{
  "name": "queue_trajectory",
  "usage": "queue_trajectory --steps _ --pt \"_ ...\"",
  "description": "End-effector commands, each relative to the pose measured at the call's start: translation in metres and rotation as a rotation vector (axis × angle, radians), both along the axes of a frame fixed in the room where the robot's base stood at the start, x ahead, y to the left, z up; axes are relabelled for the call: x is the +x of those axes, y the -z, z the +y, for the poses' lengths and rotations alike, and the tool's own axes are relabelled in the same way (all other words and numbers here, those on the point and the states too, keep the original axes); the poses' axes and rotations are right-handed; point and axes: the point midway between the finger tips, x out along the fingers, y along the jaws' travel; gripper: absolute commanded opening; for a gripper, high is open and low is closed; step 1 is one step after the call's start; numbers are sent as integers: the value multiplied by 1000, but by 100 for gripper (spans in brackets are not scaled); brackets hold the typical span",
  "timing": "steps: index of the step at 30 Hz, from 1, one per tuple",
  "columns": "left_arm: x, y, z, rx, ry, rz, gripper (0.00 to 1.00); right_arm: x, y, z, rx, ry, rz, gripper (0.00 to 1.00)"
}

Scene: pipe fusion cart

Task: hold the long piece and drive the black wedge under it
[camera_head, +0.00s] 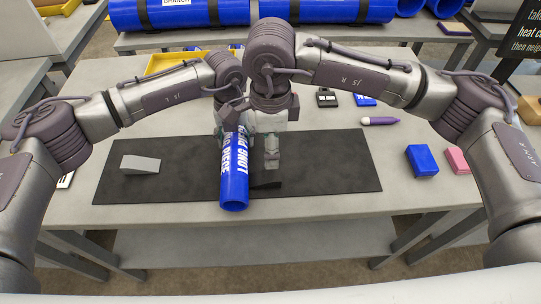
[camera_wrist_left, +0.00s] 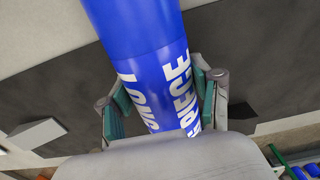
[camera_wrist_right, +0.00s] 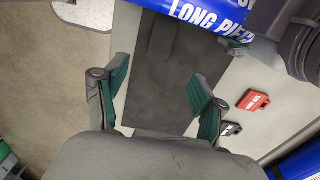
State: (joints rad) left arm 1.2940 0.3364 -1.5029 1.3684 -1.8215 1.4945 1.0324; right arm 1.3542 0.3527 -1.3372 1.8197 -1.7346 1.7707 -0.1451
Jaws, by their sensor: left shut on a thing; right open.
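The long piece (camera_head: 235,183) is a blue pipe with white lettering, lying on a dark mat with one end toward me. My left gripper (camera_wrist_left: 163,100) is shut around it; the pipe fills the space between its fingers in the left wrist view. The black wedge (camera_head: 267,184) lies on the mat just right of the pipe; whether it touches the pipe is unclear. It shows faintly, dark on dark, in the right wrist view (camera_wrist_right: 166,38). My right gripper (camera_wrist_right: 158,92) is open and empty, above the mat beside the pipe, close behind the wedge in the head view.
A grey wedge (camera_head: 140,164) sits on the left of the mat (camera_head: 335,165). On the right of the table are a blue block (camera_head: 422,161), a pink block (camera_head: 457,160) and a purple-and-white marker (camera_head: 380,121). Large blue pipes (camera_head: 180,14) lie behind. The mat's right part is clear.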

Motion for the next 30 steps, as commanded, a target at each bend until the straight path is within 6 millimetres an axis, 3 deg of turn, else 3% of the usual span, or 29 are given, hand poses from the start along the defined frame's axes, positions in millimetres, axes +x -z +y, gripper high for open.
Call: queue_trajectory --steps 9,10,15,25,30 --pt "0 1 1 1 -1 -1 15 -1 -11 0 1 -1 0 70" --pt "0 1 1 1 -1 -1 67 -1 -11 0 1 -1 0 70" --pt "0 0 0 1 -1 0 93 0 -11 0 1 -1 0 70" --pt "0 -1 0 0 0 -1 93 0 -10 0 1 -1 0 70" --pt "1 -18 0 -1 -1 -2 93 0 -11 0 1 -1 0 70"
